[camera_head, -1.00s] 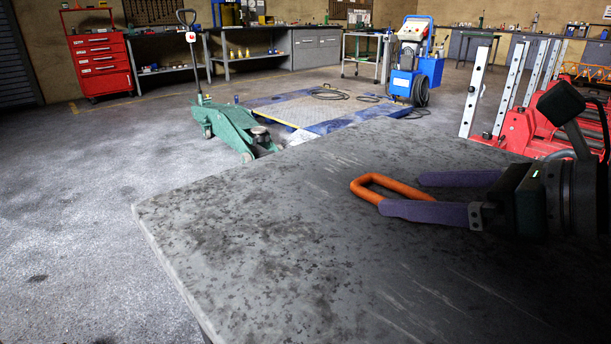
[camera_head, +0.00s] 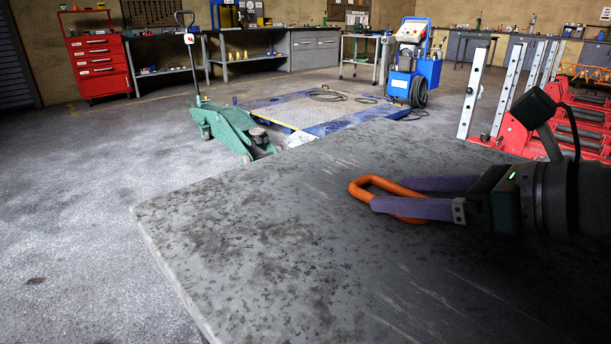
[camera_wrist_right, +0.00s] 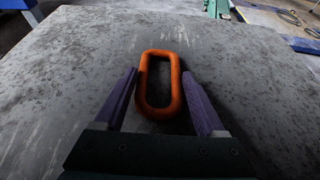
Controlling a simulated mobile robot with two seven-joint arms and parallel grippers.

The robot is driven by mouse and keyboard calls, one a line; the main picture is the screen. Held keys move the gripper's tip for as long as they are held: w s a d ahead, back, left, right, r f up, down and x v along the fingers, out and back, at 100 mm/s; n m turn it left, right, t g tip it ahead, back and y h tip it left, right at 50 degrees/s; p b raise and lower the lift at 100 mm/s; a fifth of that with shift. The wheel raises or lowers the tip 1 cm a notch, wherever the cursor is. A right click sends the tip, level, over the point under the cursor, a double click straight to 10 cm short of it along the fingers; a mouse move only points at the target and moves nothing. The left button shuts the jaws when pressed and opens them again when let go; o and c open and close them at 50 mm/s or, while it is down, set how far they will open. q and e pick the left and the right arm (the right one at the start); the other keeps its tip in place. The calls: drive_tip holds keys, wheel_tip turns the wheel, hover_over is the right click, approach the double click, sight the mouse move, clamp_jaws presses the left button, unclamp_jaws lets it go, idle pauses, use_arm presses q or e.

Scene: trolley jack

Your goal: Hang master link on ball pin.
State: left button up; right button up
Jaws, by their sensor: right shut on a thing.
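The master link, an orange oblong ring (camera_head: 356,190), is at the grey table top in the head view. It also shows in the right wrist view (camera_wrist_right: 177,88), its long sides running away from the wrist. My right gripper (camera_head: 388,195) comes in from the right and is shut on the link, with a purple finger along each long side. The link's far end sticks out past the fingertips. It lies flat, on or just above the table; I cannot tell which. I cannot make out the ball pin. My left gripper is not in view.
The grey table top (camera_head: 270,260) is otherwise bare. Beyond it on the floor stand a green trolley jack (camera_head: 225,128), a blue-edged platform (camera_head: 300,108) and a blue machine (camera_head: 408,62). Red racks with upright metal posts (camera_head: 474,92) stand at the right. A red tool cabinet (camera_head: 97,68) is far left.

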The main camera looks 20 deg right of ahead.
drive_tip(key=c, duration=0.6)
drive_tip(key=shift+c, duration=0.4)
drive_tip(key=shift+r, duration=0.1)
